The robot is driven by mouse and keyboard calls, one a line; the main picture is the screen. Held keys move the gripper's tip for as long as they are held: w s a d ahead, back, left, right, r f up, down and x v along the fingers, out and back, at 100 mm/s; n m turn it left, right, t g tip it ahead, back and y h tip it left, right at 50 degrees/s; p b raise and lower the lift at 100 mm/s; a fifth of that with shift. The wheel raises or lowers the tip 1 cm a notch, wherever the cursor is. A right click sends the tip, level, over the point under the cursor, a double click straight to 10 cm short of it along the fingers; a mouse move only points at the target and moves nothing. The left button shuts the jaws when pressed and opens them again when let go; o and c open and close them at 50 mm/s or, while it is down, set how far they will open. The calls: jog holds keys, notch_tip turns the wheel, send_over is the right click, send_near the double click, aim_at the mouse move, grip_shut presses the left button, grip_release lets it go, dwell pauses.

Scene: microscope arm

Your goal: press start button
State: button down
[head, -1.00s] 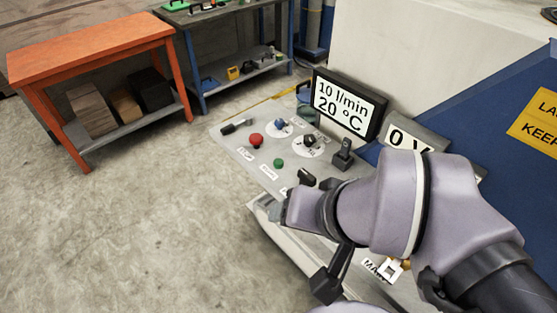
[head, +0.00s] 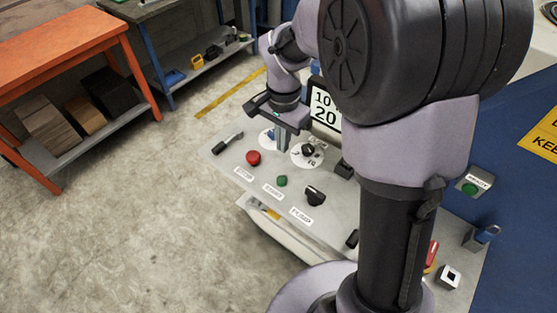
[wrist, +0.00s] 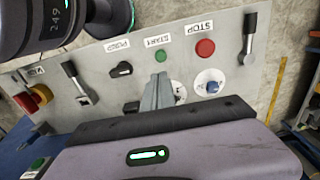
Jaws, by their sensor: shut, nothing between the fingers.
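The green start button (head: 281,181), with a START label beside it, sits on the grey control panel (head: 228,163) between the red stop button (head: 253,158) and a black pump knob (head: 315,196). In the wrist view, the start button (wrist: 161,57) shows just beyond my fingertips, clear of them in the picture. My gripper (head: 282,147) points down over the far part of the panel, near the blue knob (head: 268,135) and a black dial (head: 308,150). Its fingers (wrist: 159,78) are shut and empty. I cannot tell whether the tips touch the panel.
A black lever (wrist: 248,40) stands near the stop button, and another lever (wrist: 75,80) stands on the other side. Another green button (head: 470,189) is on the blue surface. An orange table (head: 60,45) stands at left.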

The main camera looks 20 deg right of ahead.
aim_at(282, 181)
notch_tip(282, 181, down, 14)
jog(key=b, duration=0.5)
jog(key=shift+w+r, duration=0.1)
jog(key=shift+r, duration=0.05)
jog(key=shift+f, duration=0.2)
jog(key=shift+f+b, duration=0.9)
jog(key=shift+s+f, duration=0.1)
jog(key=shift+s, duration=0.3)
jog(key=shift+f, duration=0.1)
jog(key=shift+w+r+p, duration=0.2)
jog(key=shift+r+p, duration=0.1)
notch_tip(282, 181, up, 14)
jog(key=p, duration=0.6)
jog(key=shift+w, duration=0.2)
